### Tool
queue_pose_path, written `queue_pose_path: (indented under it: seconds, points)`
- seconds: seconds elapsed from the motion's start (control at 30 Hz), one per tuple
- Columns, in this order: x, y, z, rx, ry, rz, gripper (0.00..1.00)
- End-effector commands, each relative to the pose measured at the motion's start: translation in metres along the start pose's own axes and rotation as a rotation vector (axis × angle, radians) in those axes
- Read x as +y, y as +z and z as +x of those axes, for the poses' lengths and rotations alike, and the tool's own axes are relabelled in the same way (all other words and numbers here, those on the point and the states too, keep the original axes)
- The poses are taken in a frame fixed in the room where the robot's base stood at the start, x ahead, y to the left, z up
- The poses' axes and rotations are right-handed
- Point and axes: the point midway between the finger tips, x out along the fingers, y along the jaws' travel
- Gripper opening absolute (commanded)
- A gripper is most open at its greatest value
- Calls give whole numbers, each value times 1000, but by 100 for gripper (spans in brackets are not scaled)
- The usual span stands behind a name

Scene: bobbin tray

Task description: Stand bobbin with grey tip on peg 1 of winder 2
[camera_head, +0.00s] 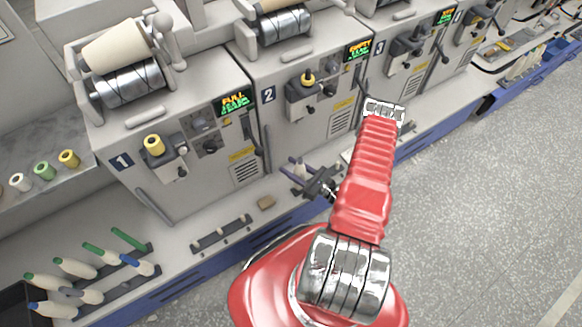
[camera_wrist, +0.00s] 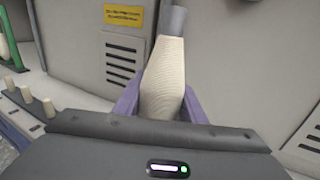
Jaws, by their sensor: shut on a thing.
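A pale cream bobbin with a grey tip (camera_wrist: 165,75) stands between the two purple fingers of my gripper (camera_wrist: 160,103) in the wrist view, tip up and leaning slightly. My gripper is shut on it. In the head view my gripper (camera_head: 300,170) is low in front of the winders, near the border of winder 1 and winder 2; the bobbin is hard to make out there. Winder 2 (camera_head: 268,96) is the grey machine in the middle. My red arm covers part of the ledge before it, and I cannot make out its pegs.
Winder 1 (camera_head: 121,161) stands to the left. A dark rail with several short pale pegs (camera_head: 222,235) lies before it. At lower left are racks of bobbins with green tips (camera_head: 75,267) and blue tips. The floor at right is clear.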

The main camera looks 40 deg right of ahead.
Motion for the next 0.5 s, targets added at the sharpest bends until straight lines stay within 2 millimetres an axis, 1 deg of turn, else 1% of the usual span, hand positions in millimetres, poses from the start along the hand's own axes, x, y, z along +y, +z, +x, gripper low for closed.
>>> queue_pose_path:
  seconds: [0.33, 0.37, 0.43, 0.5]
  points:
    - [0, -5, 0, 0, 0, -1, 12]
    - [0, -5, 0, 0, 1, -1, 38]
    - [0, -5, 0, 0, 1, -1, 43]
    - [0, -5, 0, 0, 1, -1, 45]
